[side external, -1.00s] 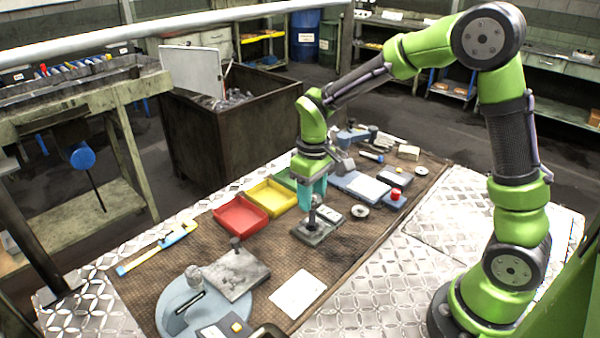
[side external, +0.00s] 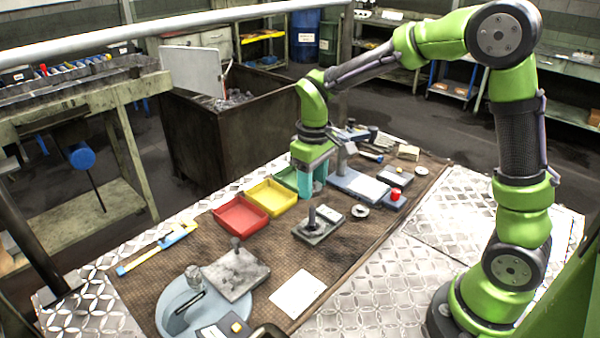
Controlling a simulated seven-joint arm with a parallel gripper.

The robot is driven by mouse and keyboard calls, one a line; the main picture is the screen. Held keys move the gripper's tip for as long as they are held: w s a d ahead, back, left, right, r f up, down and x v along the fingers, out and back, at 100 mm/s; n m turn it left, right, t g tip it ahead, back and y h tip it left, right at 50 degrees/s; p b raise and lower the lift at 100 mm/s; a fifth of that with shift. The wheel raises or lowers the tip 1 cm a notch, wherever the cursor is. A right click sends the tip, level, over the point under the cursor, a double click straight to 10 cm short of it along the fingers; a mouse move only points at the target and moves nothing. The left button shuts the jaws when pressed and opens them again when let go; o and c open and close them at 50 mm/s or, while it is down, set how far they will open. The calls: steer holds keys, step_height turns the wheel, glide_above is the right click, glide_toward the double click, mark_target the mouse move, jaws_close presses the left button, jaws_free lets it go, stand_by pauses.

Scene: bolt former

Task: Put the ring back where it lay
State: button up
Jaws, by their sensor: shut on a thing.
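My gripper (side external: 312,188) has teal fingers and hangs above the mat, behind the upright post plate (side external: 318,229). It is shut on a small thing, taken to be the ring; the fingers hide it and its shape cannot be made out. The post on the plate stands upright with its top just below and in front of the fingertips. A pale metal ring (side external: 361,211) lies flat on the brown mat (side external: 355,245), right of the plate. Another small ring-like part (side external: 421,170) lies farther back.
A red tray (side external: 240,216), a yellow tray (side external: 271,198) and a partly hidden green tray (side external: 285,178) stand left of my gripper. A grey-blue fixture (side external: 360,187) and a red button box (side external: 394,201) stand to the right. A white card (side external: 298,295) lies in front.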

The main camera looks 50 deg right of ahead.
steer(key=shift+r, duration=0.4)
